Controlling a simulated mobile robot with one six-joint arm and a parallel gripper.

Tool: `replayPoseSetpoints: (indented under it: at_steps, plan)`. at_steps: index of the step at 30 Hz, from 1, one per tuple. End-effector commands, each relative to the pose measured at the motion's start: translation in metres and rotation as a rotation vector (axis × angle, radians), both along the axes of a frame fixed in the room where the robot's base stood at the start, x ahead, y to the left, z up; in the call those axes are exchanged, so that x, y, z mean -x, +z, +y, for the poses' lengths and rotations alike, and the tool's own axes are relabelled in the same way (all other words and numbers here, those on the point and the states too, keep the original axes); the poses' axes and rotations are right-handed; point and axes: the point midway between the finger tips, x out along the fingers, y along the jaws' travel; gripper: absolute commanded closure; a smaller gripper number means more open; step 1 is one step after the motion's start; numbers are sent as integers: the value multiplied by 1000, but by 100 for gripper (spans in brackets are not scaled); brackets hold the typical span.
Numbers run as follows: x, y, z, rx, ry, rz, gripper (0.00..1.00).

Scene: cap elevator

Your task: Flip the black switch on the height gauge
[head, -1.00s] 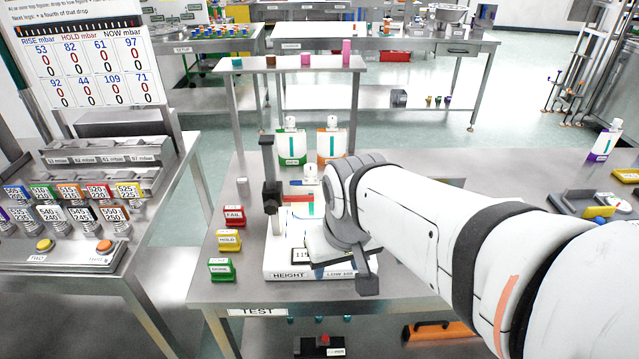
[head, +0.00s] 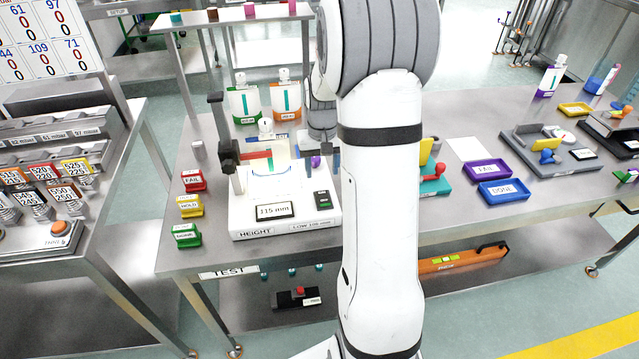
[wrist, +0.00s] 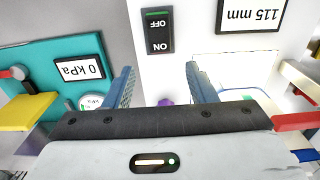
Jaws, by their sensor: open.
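The white height gauge (head: 285,222) stands on the steel test table, its display reading 115 mm. Its black switch (head: 323,200) is on the front right of the base. In the wrist view the switch (wrist: 159,32) appears upside down, with OFF and ON labels and a green strip at the OFF end. My gripper (wrist: 160,84) is open and empty, with two blue ribbed fingers. The switch lies beyond the fingertips, roughly in line with the gap, not touched. In the head view my gripper (head: 325,150) is partly hidden by my arm, behind the switch.
The gauge's dark slider (head: 229,155) and post stand at its left. Red, yellow and green FAIL, HOLD and other blocks (head: 191,181) line the table's left. A teal kPa device (wrist: 60,55) sits close beside the gauge. Two bottles (head: 285,100) stand behind.

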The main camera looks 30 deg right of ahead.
Motion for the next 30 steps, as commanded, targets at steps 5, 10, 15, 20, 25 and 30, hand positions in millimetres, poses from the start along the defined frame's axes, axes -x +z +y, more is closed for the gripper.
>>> replayPoseSetpoints:
  at_steps: [5,10,15,20,25,30]
  plan:
    - [1,-29,1,-1,0,5,49]
    - [2,-54,0,-1,0,5,49]
    - [1,-67,0,-1,0,3,49]
    - [1,-69,0,0,-1,0,49]
    - [1,-69,0,0,-1,1,52]
    - [1,-69,0,0,-1,1,66]
